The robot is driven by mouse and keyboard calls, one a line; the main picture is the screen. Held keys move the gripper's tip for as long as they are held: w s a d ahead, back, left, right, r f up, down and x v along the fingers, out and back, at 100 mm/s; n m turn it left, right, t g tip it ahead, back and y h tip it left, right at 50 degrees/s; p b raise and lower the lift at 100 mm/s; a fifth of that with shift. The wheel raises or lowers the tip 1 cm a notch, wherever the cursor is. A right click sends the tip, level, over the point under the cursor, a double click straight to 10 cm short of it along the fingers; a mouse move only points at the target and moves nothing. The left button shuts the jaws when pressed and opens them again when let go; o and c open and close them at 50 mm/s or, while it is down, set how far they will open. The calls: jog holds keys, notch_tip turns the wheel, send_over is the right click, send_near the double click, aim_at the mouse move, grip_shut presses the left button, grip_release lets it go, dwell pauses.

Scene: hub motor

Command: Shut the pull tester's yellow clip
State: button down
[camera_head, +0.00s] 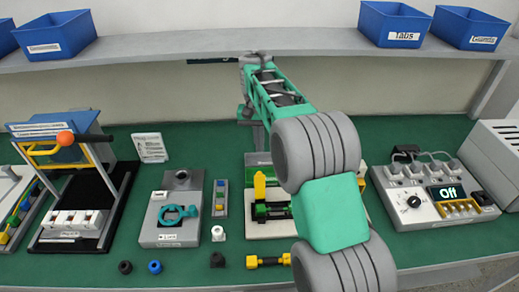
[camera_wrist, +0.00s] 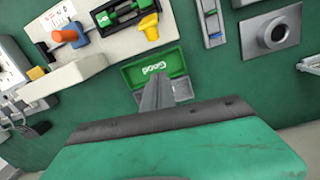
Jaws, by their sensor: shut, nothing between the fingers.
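The pull tester (camera_head: 270,228) is a pale base with a green and black fixture, partly hidden behind my arm in the head view. Its yellow clip (camera_head: 260,186) stands upright at the fixture's left end. In the wrist view the clip (camera_wrist: 149,27) shows at the top, beside the green and black fixture, on the pale base (camera_wrist: 100,44). An orange-tipped lever (camera_wrist: 65,37) is on the same base. My gripper (camera_wrist: 157,80) is shut and empty. It is over the green "Good" box, beyond the tester, apart from the clip.
The open "Good" box (camera_wrist: 155,70) lies just under my fingertips. A slim block with coloured buttons (camera_head: 221,198) and a grey device with a teal ring (camera_head: 172,215) stand left of the tester. A grey unit reading "Off" (camera_head: 430,195) stands right. A shelf (camera_head: 200,48) runs above.

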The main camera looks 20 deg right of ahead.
aim_at(260, 185)
jog(key=s+a+f+p, duration=0.1)
jog(key=s+f, duration=0.3)
jog(key=f, duration=0.2)
dwell(0.6)
